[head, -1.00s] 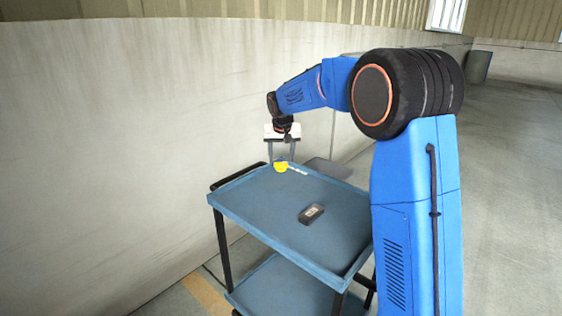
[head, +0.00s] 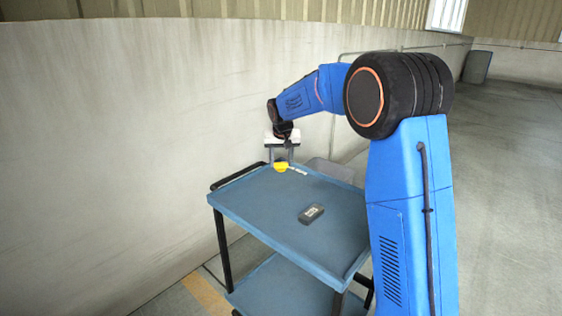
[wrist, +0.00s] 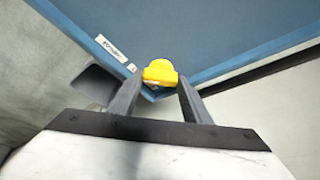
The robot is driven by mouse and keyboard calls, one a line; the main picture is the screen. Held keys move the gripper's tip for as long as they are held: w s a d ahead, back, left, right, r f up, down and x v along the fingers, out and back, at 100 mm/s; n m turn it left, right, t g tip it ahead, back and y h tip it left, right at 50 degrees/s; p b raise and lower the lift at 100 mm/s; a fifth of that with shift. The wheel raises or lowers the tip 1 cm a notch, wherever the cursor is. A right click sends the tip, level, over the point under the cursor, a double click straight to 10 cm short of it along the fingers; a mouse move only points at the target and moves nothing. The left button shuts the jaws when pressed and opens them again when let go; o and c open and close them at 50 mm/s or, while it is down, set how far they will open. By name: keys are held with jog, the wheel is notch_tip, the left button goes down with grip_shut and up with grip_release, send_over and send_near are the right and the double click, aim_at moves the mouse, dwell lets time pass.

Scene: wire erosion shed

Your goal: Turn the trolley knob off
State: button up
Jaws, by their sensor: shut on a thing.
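The trolley knob (head: 281,167) is yellow and sits at the far corner of the blue trolley's top (head: 262,212), beside a small white label (head: 298,170). In the wrist view the knob (wrist: 161,74) lies between the tips of my gripper (wrist: 158,86), which is shut on it. My gripper (head: 281,157) also shows in the head view, reaching down at that corner. The knob's pointer direction cannot be told.
A dark handheld device (head: 311,214) lies on the trolley top. A black handle (head: 238,176) runs along its left end. A pale curved wall (head: 110,130) stands close behind. A grey bin (head: 330,170) is beyond the trolley. Open floor (head: 500,180) lies to the right.

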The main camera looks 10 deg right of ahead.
jog(key=shift+n, duration=0.3)
jog(key=n+y, duration=0.1)
jog(key=n, duration=0.2)
jog(key=shift+d+n+y, duration=0.2)
jog(key=shift+n+y, duration=0.2)
jog(key=n, duration=0.2)
jog(key=n+y, duration=0.1)
jog(key=n, duration=0.1)
jog(key=shift+w+d+n+g+y, duration=0.1)
jog(key=shift+w+n+g+y, duration=0.05)
jog(key=shift+n+g+y, duration=0.2)
jog(key=n+g+y, duration=0.1)
jog(key=n, duration=0.3)
jog(key=shift+w+d, duration=0.1)
jog(key=n+g, duration=0.1)
jog(key=n, duration=0.1)
jog(key=n+g, duration=0.1)
jog(key=n, duration=0.1)
jog(key=shift+w+n+y, duration=0.1)
jog(key=shift+n+y, duration=0.15)
jog(key=shift+y, duration=0.1)
jog(key=o, duration=0.8)
jog(key=shift+r, duration=0.1)
